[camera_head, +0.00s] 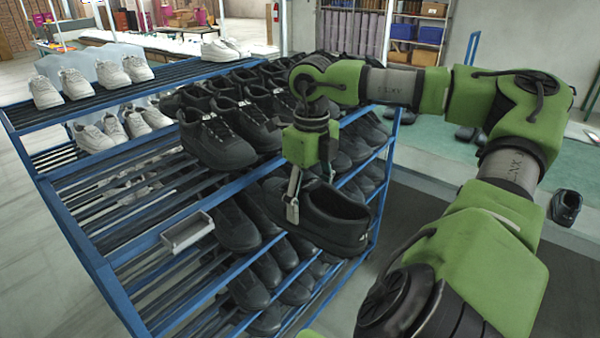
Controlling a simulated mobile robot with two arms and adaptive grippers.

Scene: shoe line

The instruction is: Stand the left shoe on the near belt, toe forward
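My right gripper (294,212) points down at the front right of a blue rack. It is shut on a black shoe (338,222), with one finger showing on the shoe's near side. The shoe's opening faces up and its rounded end points toward the lower right; I cannot tell whether it is a left shoe. It appears to hang in front of the rack's shelves, overlapping the shoes behind it. My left gripper is not in view. I cannot identify the near belt with certainty.
The blue rack (88,245) holds several black shoes (215,140) and white shoes (75,83) on barred shelves. A dark flat strip (415,215) lies right of the rack. A black shoe (565,207) lies far right.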

